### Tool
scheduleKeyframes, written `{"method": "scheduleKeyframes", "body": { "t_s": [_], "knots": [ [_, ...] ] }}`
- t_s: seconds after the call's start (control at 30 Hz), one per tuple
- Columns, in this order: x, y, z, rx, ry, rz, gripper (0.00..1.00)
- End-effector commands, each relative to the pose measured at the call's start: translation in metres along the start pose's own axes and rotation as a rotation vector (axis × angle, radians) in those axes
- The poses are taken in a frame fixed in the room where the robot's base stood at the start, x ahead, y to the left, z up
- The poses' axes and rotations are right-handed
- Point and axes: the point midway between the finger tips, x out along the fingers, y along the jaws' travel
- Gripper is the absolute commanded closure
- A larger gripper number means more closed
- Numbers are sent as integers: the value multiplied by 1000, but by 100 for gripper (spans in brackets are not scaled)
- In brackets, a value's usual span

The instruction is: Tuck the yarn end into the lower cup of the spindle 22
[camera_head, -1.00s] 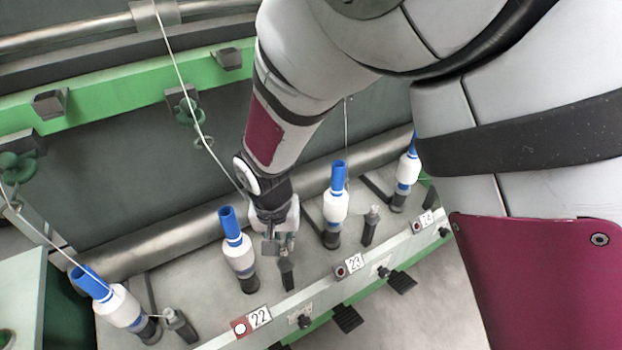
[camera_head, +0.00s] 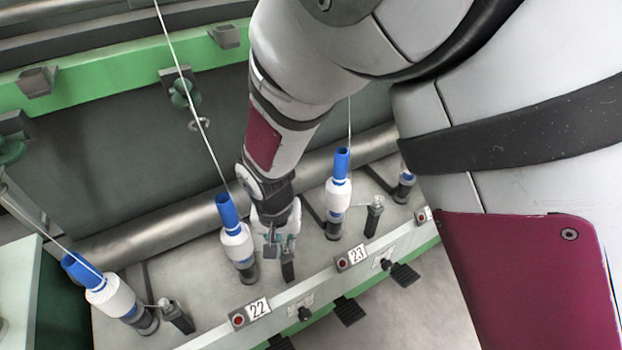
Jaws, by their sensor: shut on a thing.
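Spindle 22 (camera_head: 235,242) stands left of the middle, with a blue tube on top, white yarn around it and a dark lower cup (camera_head: 249,272) at its foot. A thin white yarn (camera_head: 188,88) comes down from the top rail to the spindle's blue tube. My gripper (camera_head: 277,247) is just right of the spindle, above a short dark post (camera_head: 288,270). It is shut on the yarn end, which is too fine to see between the fingers. The fingers hide the top of that post.
The number plate 22 (camera_head: 258,308) and a red lamp (camera_head: 238,320) are on the front rail. Spindle 23 (camera_head: 337,195) stands to the right and another spindle (camera_head: 115,298) to the left, each beside a dark post. A steel roller (camera_head: 180,235) runs behind them.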

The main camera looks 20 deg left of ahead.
Motion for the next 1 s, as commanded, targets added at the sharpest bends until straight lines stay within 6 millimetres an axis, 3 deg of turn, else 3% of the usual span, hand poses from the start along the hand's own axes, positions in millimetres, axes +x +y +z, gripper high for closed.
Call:
{"method": "scheduleKeyframes", "body": {
  "t_s": [0.1, 0.13, 0.23, 0.63, 0.77, 1.0],
  "knots": [
    [0, 0, 0, 0, 0, 0, 98],
    [0, 0, 0, 0, 0, 0, 85],
    [0, 0, 0, 0, 0, 0, 64],
    [-7, 0, 0, 0, 1, -1, 64],
    [-25, -1, -1, 0, 3, -3, 64],
    [-75, -1, -1, 0, 3, -4, 64]
  ]
}}
